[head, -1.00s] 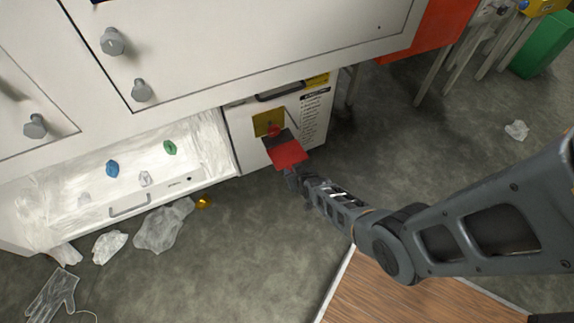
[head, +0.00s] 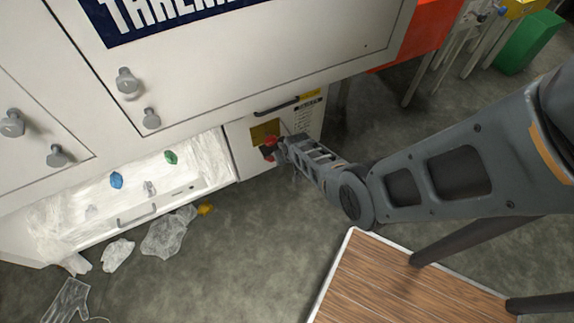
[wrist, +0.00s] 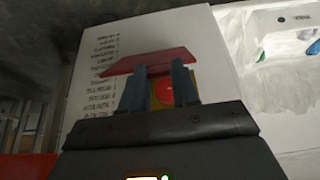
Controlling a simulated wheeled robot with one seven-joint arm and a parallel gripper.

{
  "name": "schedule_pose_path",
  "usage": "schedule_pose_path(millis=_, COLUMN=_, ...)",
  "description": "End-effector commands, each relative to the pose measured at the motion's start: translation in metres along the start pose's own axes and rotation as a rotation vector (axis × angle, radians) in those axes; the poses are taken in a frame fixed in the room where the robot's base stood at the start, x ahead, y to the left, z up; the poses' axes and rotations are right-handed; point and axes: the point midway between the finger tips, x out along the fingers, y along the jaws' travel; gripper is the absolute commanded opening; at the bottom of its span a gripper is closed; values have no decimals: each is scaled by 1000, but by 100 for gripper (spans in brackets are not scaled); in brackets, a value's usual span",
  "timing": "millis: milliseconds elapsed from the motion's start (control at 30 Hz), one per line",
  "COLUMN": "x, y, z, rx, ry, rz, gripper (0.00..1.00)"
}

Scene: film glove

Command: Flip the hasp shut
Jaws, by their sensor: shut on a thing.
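The hasp (head: 268,153) is a red flap on the front of the white cabinet door, largely hidden by my arm in the head view. In the wrist view the red flap (wrist: 150,60) lies across my fingertips, standing out over the yellow plate (wrist: 159,96). A round red knob (wrist: 164,91) on that plate shows between my fingers. The yellow plate (head: 265,132) also shows in the head view. My gripper (wrist: 159,68) is shut on the flap's edge. How far the flap stands from the plate is hard to tell.
A handle (head: 276,107) sits above the plate on the door. Crumpled clear plastic (head: 170,232) lies on the floor. A wooden board (head: 400,285) lies at the lower right. Bare floor (head: 250,250) lies between.

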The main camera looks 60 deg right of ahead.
Motion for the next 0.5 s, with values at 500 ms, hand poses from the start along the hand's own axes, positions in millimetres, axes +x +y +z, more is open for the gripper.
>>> schedule_pose_path(millis=500, x=4, y=0, z=-72, rx=1, ry=20, rz=0, gripper=0)
